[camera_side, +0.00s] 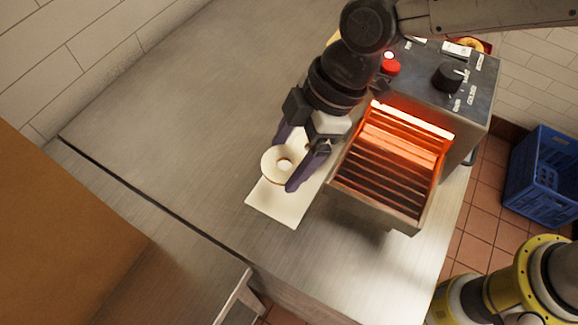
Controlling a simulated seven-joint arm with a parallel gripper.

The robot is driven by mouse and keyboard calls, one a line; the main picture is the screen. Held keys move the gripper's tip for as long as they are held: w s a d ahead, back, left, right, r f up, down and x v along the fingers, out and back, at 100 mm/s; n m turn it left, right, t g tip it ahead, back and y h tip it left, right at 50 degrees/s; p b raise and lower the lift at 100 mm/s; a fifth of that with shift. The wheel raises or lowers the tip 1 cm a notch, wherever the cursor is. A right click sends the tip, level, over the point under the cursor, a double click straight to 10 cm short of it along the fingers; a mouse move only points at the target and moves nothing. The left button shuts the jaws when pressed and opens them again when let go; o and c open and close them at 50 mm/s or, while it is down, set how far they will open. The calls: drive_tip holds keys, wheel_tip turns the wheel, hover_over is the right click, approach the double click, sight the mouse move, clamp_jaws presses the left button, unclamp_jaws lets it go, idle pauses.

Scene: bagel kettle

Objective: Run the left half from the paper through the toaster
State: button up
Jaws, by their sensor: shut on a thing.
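A pale bagel half (270,167) with a round hole shows at the white paper (283,206) on the steel table. My gripper (284,168) reaches down over the paper, and its two dark purple fingers are shut on the bagel half, one on each side. I cannot tell whether the bagel half touches the paper or is just above it. No second half shows on the paper, though my gripper hides its upper part. The toaster (468,100) stands just right of my gripper, with a glowing orange opening and a slatted rack (382,170) at its front.
A red button (390,67) and a black knob (447,77) sit on the toaster's top. A reddish container with something bread-like (470,44) shows behind it. A blue crate (545,180) stands on the tiled floor at right. The table (190,120) left of the paper is clear.

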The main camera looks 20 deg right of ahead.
drive_tip(key=shift+r, duration=1.05)
drive_tip(key=shift+d, duration=0.1)
drive_tip(key=shift+d+r, duration=0.1)
drive_tip(key=shift+d, duration=0.2)
drive_tip(key=s+d+r+n+g, duration=0.1)
drive_tip(key=s+d+n, duration=0.1)
drive_tip(key=d+n, duration=0.1)
drive_tip(key=s+d+r+n+g, duration=0.1)
drive_tip(key=d+n, duration=0.1)
drive_tip(key=d, duration=0.3)
drive_tip(key=s+d+r+n+g+h, duration=0.1)
drive_tip(key=s+d+r+n, duration=0.1)
drive_tip(key=d+n, duration=0.1)
drive_tip(key=shift+s+d+n, duration=0.3)
drive_tip(key=shift+d, duration=0.2)
drive_tip(key=shift+s+d, duration=0.1)
drive_tip(key=shift+d, duration=0.05)
drive_tip(key=shift+f, duration=2.6)
